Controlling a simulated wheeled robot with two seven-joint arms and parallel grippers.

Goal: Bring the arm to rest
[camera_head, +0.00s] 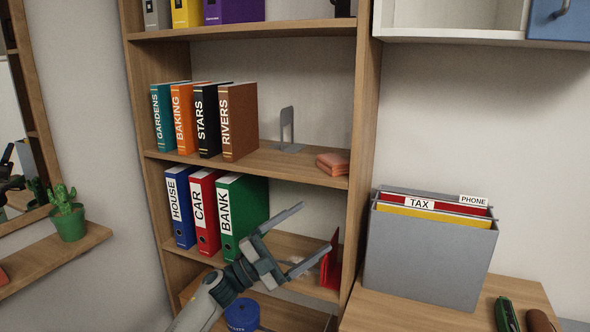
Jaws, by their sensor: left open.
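My left gripper (296,238) comes up from the bottom of the picture in front of the bookshelf's lower shelf. Its two fingers are spread apart and nothing is between them. It is right of the green BANK binder (246,207) and hides part of the shelf behind it. My right gripper does not show.
The wooden bookshelf (365,110) holds upright books, binders and a red bookend (331,266). A grey file box (425,258) stands on the desk (385,313) at right. A cactus (68,218) sits on a small wall shelf at left. A blue round object (242,314) is below the gripper.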

